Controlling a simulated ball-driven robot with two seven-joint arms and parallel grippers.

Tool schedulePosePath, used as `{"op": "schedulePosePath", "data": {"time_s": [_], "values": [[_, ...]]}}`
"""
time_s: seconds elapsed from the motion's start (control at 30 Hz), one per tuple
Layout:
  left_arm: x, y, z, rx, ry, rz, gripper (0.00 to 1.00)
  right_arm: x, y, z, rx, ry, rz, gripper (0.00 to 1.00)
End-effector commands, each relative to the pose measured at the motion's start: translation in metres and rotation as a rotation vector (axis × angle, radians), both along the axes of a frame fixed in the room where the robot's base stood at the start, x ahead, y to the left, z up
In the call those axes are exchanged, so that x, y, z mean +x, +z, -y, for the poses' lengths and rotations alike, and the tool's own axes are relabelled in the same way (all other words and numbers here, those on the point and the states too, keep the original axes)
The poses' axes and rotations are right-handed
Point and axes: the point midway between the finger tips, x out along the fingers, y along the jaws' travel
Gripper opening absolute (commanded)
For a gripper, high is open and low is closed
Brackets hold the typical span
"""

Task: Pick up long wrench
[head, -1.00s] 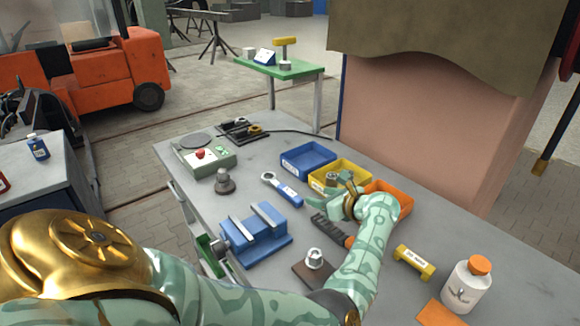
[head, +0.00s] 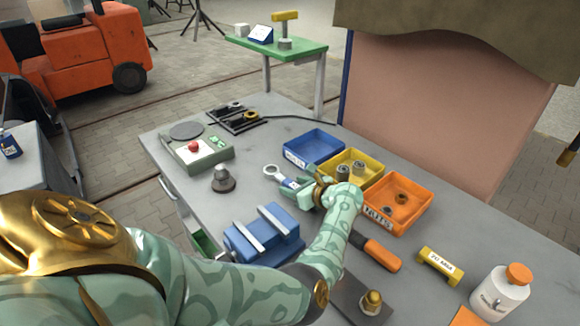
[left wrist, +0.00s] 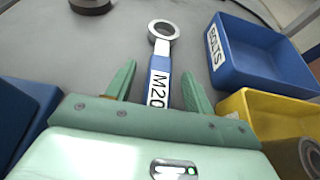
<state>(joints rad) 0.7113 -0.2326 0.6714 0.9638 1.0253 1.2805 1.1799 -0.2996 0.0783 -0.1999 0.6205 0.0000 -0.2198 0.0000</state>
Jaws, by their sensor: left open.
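The long wrench lies flat on the grey workbench, with a steel ring end (head: 272,171) and a blue handle marked M20. In the left wrist view its ring end (left wrist: 163,31) points away and its blue handle (left wrist: 160,63) runs back between my fingers. My left gripper (head: 289,186) is open, its green fingers on either side of the handle and apart from it as far as I can see. The left wrist view shows the same gripper (left wrist: 160,85) from behind. The rear of the wrench is hidden by my gripper. My right gripper is not in view.
A blue bin (head: 313,147), a yellow bin (head: 374,178) and an orange bin (head: 410,217) stand right of the wrench. A blue vise (head: 262,236) stands in front, and a dark stud base (head: 222,181) to the left. A file with an orange handle (head: 381,254) lies nearby.

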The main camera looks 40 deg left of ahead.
Motion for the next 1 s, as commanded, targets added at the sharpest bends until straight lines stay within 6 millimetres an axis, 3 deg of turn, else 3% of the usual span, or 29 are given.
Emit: {"op": "schedulePosePath", "data": {"time_s": [0.07, 0.1, 0.27, 0.3, 0.67, 1.0], "values": [[0.0, -0.002, 0.001, -0.003, -0.001, -0.002, 0.53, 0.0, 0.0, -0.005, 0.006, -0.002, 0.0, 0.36], [0.0, -0.002, 0.001, -0.003, -0.001, -0.002, 0.47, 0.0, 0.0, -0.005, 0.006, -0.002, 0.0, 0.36], [0.0, -0.001, 0.001, -0.003, -0.001, -0.002, 0.03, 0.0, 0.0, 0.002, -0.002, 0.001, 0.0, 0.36], [0.0, -0.001, 0.001, -0.003, 0.0, -0.002, 0.0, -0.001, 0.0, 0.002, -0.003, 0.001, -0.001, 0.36], [0.0, 0.0, 0.002, -0.005, 0.0, -0.003, 0.0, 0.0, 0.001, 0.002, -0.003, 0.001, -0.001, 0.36], [0.008, 0.027, 0.003, -0.002, -0.003, 0.0, 0.0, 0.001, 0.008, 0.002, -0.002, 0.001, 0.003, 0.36]]}}
